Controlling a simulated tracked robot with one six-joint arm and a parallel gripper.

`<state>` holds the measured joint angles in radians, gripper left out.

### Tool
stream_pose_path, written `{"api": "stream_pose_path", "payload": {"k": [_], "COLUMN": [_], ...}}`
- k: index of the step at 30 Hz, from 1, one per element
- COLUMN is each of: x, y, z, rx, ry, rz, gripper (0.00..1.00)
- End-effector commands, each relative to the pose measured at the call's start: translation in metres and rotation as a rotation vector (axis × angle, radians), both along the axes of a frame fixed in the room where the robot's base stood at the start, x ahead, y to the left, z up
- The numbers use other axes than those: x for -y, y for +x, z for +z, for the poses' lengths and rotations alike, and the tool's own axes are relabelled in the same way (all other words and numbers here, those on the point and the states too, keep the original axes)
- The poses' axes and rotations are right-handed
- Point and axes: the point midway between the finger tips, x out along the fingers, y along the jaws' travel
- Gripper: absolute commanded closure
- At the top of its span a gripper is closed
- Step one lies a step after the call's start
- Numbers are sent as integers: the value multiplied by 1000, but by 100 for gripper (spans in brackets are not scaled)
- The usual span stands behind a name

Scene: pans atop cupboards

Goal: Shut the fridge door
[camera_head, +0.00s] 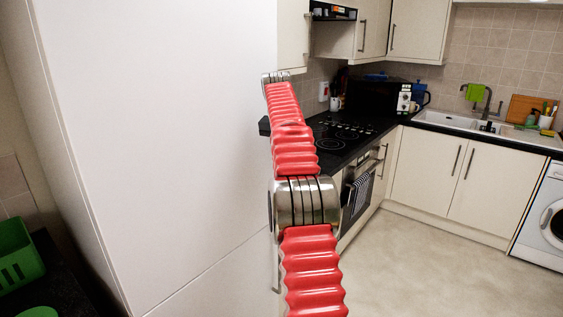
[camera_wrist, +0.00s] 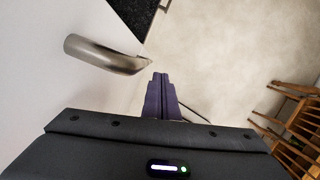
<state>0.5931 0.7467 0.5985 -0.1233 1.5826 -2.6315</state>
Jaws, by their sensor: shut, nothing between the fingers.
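The white fridge door (camera_head: 160,120) fills the left half of the head view as a tall flat panel, with a seam low down on it. I cannot tell from this view how far it stands open. In the wrist view a white panel (camera_wrist: 40,50) lies at the left with a curved metal handle (camera_wrist: 105,55) on it. My gripper (camera_wrist: 161,76) has its purple fingers closed together and empty. They are just right of the handle's end, apart from it in the picture. My gripper cannot be made out in the head view.
A black hob (camera_head: 340,135) and oven stand beyond the panel, with a microwave (camera_head: 378,98) in the corner. White cupboards and a washing machine (camera_head: 541,215) are at the right. The pale floor (camera_head: 430,270) is clear. Wooden chairs (camera_wrist: 295,125) show at right in the wrist view.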

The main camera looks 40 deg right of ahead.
Motion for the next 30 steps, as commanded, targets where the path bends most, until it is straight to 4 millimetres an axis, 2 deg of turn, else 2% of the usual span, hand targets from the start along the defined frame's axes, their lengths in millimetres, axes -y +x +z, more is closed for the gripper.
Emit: {"api": "stream_pose_path", "payload": {"k": [28, 30], "x": [-27, -27], "y": [-20, -21], "z": [2, 9], "rx": [4, 5], "ry": [-4, -4], "rz": [22, 21], "gripper": [100, 100]}}
